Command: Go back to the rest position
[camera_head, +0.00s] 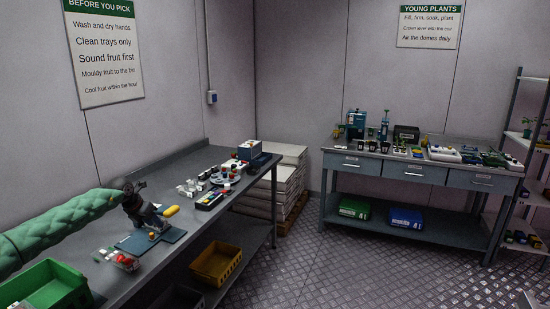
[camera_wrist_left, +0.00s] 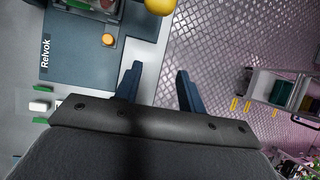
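My left arm, in a green padded sleeve, comes in from the left in the head view. Its dark gripper (camera_head: 136,188) is above the left bench (camera_head: 190,176), close to a dark device with a yellow knob (camera_head: 171,211) on a blue mat (camera_head: 168,238). In the left wrist view the two blue fingers (camera_wrist_left: 157,88) stand apart with nothing between them, over the bench edge and floor. The mat (camera_wrist_left: 70,65), an orange button (camera_wrist_left: 108,40) and the yellow knob (camera_wrist_left: 160,6) show beyond them. My right gripper is out of view.
A clear punnet with red fruit (camera_head: 125,262) and a green crate (camera_head: 50,288) are at the near left. A yellow crate (camera_head: 216,263) is on the lower shelf. A second bench (camera_head: 400,170) with tools stands at the back right. The middle floor is clear.

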